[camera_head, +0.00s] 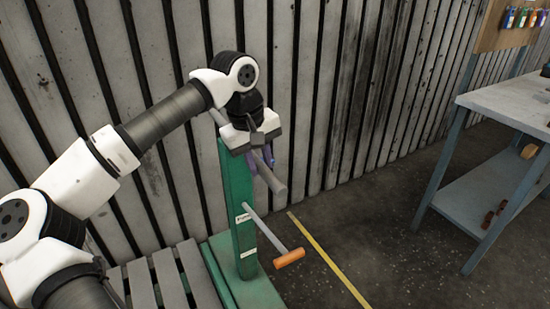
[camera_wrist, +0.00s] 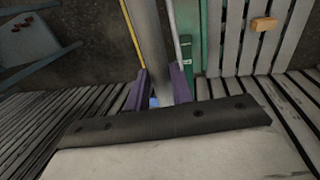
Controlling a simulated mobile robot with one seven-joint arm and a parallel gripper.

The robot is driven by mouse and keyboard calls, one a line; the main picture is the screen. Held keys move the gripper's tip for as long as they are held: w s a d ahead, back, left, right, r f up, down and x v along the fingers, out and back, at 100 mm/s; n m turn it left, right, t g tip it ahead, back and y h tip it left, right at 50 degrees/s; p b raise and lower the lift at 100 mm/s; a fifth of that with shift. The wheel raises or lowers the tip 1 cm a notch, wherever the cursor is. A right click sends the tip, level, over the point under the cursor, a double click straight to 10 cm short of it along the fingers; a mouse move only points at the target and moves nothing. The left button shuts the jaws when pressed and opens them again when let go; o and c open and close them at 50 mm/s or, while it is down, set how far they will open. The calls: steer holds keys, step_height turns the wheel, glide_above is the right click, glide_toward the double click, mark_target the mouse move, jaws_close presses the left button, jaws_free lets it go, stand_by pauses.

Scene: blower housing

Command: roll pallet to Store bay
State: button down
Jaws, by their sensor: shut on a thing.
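My gripper (camera_head: 263,158) is shut on a thick grey bar (camera_head: 272,180) at the top of an upright green post (camera_head: 240,205). In the wrist view, my purple fingers (camera_wrist: 160,80) stand on either side of the bar (camera_wrist: 150,35). A thin rod with an orange grip (camera_head: 290,258) sticks out from the post lower down. The post rises from a green base (camera_head: 255,292) beside a grey slatted pallet (camera_head: 170,280), cut off by the bottom of the head view. The pallet (camera_wrist: 240,40) also shows in the wrist view. I see no label naming the Store bay.
A yellow floor line (camera_head: 330,262) runs just right of the post. A workbench with a lower shelf (camera_head: 480,200) stands at the right. A ribbed grey wall (camera_head: 330,90) is close behind. Dark floor between post and bench is clear. An orange-brown block (camera_wrist: 264,24) shows over the pallet.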

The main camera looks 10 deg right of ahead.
steer(key=shift+s+a+r, duration=0.1)
steer(key=shift+s+a, duration=0.1)
steer(key=shift+a, duration=0.4)
steer(key=shift+s+a, duration=0.15)
steer(key=shift+a, duration=0.45)
steer(key=c, duration=1.2)
jaws_free()
steer(key=shift+c, duration=0.2)
step_height(320, 180, up, 14)
steer(key=s+a, duration=0.1)
steer(key=a, duration=0.1)
steer(key=shift+a+f, duration=0.25)
